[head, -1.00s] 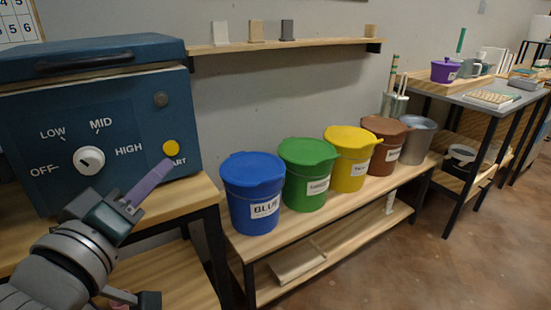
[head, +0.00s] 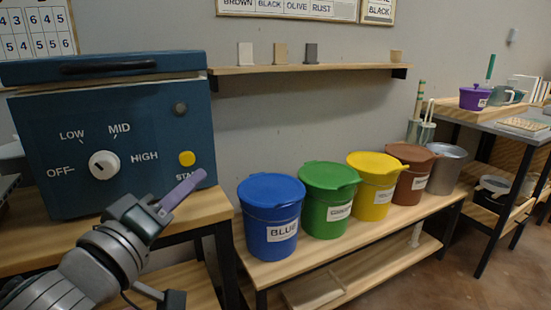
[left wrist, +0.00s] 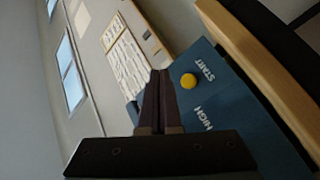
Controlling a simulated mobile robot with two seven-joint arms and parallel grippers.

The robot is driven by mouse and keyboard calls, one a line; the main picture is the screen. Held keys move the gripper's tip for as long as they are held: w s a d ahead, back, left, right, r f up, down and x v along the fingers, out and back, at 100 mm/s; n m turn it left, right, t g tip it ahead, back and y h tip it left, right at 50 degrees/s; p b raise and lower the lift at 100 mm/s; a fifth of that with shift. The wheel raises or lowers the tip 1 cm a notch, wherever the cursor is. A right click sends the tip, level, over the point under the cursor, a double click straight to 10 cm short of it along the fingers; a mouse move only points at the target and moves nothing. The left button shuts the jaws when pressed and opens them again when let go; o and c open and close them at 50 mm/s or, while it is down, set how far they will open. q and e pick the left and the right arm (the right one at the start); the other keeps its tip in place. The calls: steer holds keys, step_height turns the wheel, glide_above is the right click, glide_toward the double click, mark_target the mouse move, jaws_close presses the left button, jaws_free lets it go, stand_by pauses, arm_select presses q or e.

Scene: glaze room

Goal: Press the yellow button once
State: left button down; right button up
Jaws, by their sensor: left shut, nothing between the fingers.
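The yellow button (head: 187,158) sits on the lower right of the blue kiln's front panel (head: 130,190), above the word START. It also shows in the left wrist view (left wrist: 188,81), to the right of the fingertips. My left gripper (head: 201,177) is shut and empty, with its purple fingers in front of the panel, just below and right of the button in the head view. A gap shows between fingers and button in both views. The fingers partly cover the START label. My right gripper is not in view.
The panel also carries a white dial (head: 104,165) and a dark round knob (head: 180,109). The kiln stands on a wooden table (head: 200,210). To the right, lidded buckets, the nearest a blue bucket (head: 270,220), line a low bench. A shelf (head: 310,69) is on the wall.

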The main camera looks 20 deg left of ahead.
mark_target(187, 159)
arm_select(q)
steer(key=w+a, duration=0.2)
steer(key=shift+w+a+b, duration=0.2)
steer(key=shift+a+b, duration=0.15)
steer(key=shift+w+a, duration=0.55)
steer(key=shift+a, duration=0.15)
stand_by(1.3)
steer(key=shift+w+a, duration=0.25)
steer(key=shift+a, duration=0.05)
steer(key=shift+w+a, duration=0.3)
steer(key=shift+a, duration=0.05)
stand_by(0.8)
stand_by(0.3)
steer(key=shift+s+d+p, duration=0.3)
steer(key=shift+s+d, duration=0.3)
steer(key=shift+d, duration=0.05)
